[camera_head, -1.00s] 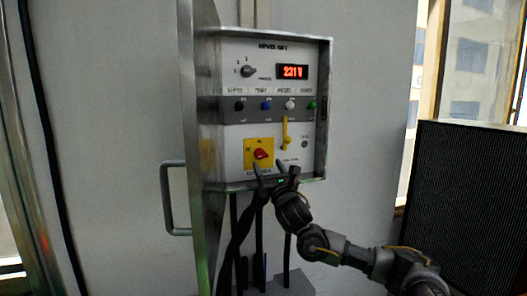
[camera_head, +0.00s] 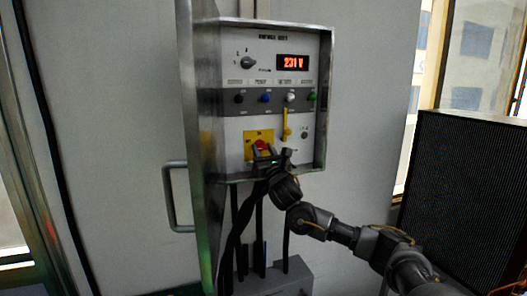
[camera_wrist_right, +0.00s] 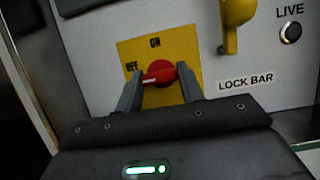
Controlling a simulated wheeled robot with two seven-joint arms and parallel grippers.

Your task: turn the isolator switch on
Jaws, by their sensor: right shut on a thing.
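The isolator switch is a red rotary knob (camera_head: 261,144) on a yellow plate (camera_head: 251,136), low on the panel. In the right wrist view the knob (camera_wrist_right: 168,72) sits between ON at the top and OFF at the left, its pointed end turned left towards OFF. My right gripper (camera_head: 268,153) is at the knob from below and hides part of the plate. In the right wrist view my right gripper's fingers (camera_wrist_right: 160,80) stand on either side of the knob, shut on it. My left gripper is not in view.
A yellow lock bar (camera_head: 286,125) hangs right of the knob, near a dark LIVE lamp (camera_head: 305,134). Above are several coloured buttons (camera_head: 265,98), a selector (camera_head: 248,63) and a display reading 231 V (camera_head: 293,63). The open cabinet door (camera_head: 201,190) stands left; cables hang below.

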